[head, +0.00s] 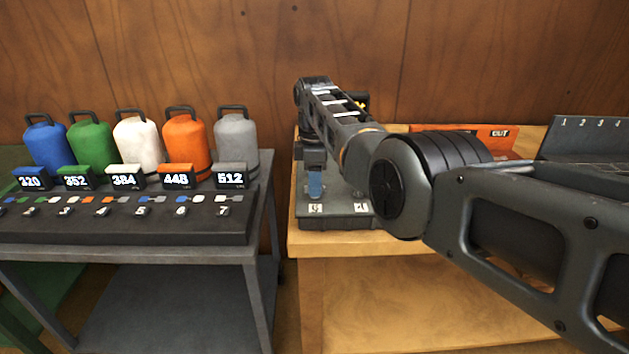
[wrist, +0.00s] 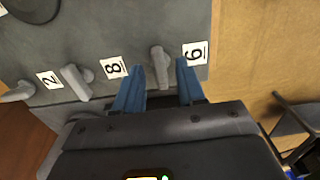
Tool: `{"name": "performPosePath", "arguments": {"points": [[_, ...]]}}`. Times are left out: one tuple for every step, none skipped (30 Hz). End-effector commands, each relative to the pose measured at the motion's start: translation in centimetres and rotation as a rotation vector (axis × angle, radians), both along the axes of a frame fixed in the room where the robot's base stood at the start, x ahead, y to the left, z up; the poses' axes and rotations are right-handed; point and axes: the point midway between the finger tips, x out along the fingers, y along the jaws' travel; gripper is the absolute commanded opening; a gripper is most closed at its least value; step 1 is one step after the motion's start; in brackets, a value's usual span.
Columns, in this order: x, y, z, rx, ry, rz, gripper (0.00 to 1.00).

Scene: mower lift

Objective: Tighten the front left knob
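A grey block-like base (head: 335,221) sits on the wooden bench, mostly hidden behind my arm. In the wrist view its grey top (wrist: 120,30) carries several grey lever-shaped knobs beside white number tags. My gripper (wrist: 160,72) has blue fingers spread on either side of the first knob, with a gap on both sides. In the head view my gripper (head: 315,184) points down over the base's front left part. I cannot tell whether the knob is tight.
An orange tray marked OUT (head: 500,133) and a dark numbered panel (head: 590,135) stand at the right. A dark cart (head: 130,250) at the left holds several coloured gas bottles and number displays. A gap separates cart and bench (head: 345,245).

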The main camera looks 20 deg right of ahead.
Motion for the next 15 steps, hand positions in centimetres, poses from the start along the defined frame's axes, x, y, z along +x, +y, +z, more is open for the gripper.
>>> {"name": "performPosePath", "arguments": {"points": [[0.0, -0.01, -0.18, 0.0, 0.0, 0.0, 0.39], [0.01, -0.01, -0.24, 0.0, -0.001, 0.0, 0.39], [0.02, -0.02, -0.29, 0.0, -0.001, 0.0, 0.39], [0.03, -0.02, -0.31, 0.001, -0.001, 0.0, 0.39], [0.03, -0.02, -0.31, 0.0, -0.002, 0.0, 0.39], [0.03, -0.02, -0.3, 0.0, -0.002, -0.001, 0.39], [0.03, -0.02, -0.3, 0.0, -0.002, -0.001, 0.39], [0.03, -0.02, -0.3, 0.001, -0.001, -0.001, 0.39], [0.03, -0.02, -0.3, 0.001, -0.001, -0.001, 0.39], [0.03, -0.02, -0.29, 0.001, -0.001, -0.001, 0.36], [0.03, -0.01, -0.29, 0.001, -0.001, -0.001, 0.34], [0.02, -0.01, -0.29, 0.001, -0.001, -0.001, 0.3], [0.02, -0.01, -0.29, 0.001, -0.001, 0.0, 0.27], [0.02, -0.01, -0.29, 0.001, -0.001, 0.0, 0.24], [0.02, -0.01, -0.29, 0.001, -0.001, 0.0, 0.2]]}}
